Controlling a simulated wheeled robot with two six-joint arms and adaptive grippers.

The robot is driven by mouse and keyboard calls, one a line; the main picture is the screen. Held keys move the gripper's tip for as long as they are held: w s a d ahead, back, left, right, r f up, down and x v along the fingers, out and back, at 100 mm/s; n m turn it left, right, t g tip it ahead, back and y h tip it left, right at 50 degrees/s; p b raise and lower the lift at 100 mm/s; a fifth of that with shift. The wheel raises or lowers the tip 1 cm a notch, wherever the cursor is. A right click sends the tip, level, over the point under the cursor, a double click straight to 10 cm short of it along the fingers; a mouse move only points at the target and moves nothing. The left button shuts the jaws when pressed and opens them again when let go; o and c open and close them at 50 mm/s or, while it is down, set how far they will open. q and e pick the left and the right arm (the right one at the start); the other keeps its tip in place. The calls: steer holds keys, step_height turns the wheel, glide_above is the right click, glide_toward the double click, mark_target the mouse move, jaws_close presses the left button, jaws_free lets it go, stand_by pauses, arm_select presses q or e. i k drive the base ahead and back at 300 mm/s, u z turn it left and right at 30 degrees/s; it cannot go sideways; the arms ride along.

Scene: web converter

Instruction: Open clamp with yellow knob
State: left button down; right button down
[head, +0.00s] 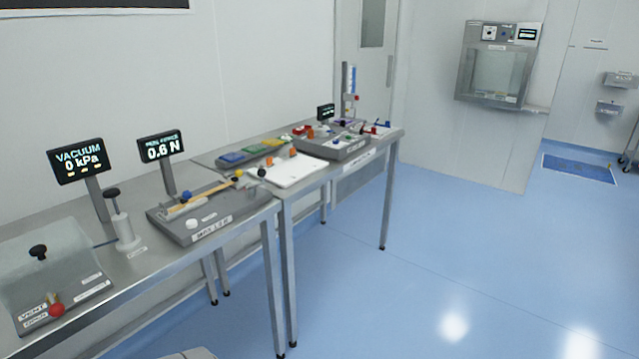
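A small yellow knob (239,174) shows at the far right end of a grey labelled device (225,214) on the steel bench. It is small in the picture, and I cannot tell whether the clamp under it is open or shut. A tan strip or bar (195,203) runs along this device towards the knob. A blue knob (186,197) and a white round knob (191,224) sit on the same device, and a black ball knob (262,172) is near its right end. Neither of my grippers is in view.
A display reading 0.6 N (161,146) and a VACUUM display (78,160) stand behind. A clear-covered box with a red knob (56,310) is at left. A second table (290,197) holds a white board and coloured trays. The blue floor (440,260) is clear.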

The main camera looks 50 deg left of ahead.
mark_target(238, 173)
steer(key=z, duration=0.1)
steer(key=k, duration=0.2)
steer(key=u, duration=0.1)
steer(key=i, duration=1.85)
steer(key=u, duration=0.55)
steer(key=i, duration=1.55)
steer(key=u, duration=0.7)
steer(key=i, duration=1.05)
steer(key=u, duration=1.65)
steer(key=i, duration=0.85)
steer(key=u, duration=1.05)
steer(key=i, duration=0.2)
steer(key=u, duration=0.15)
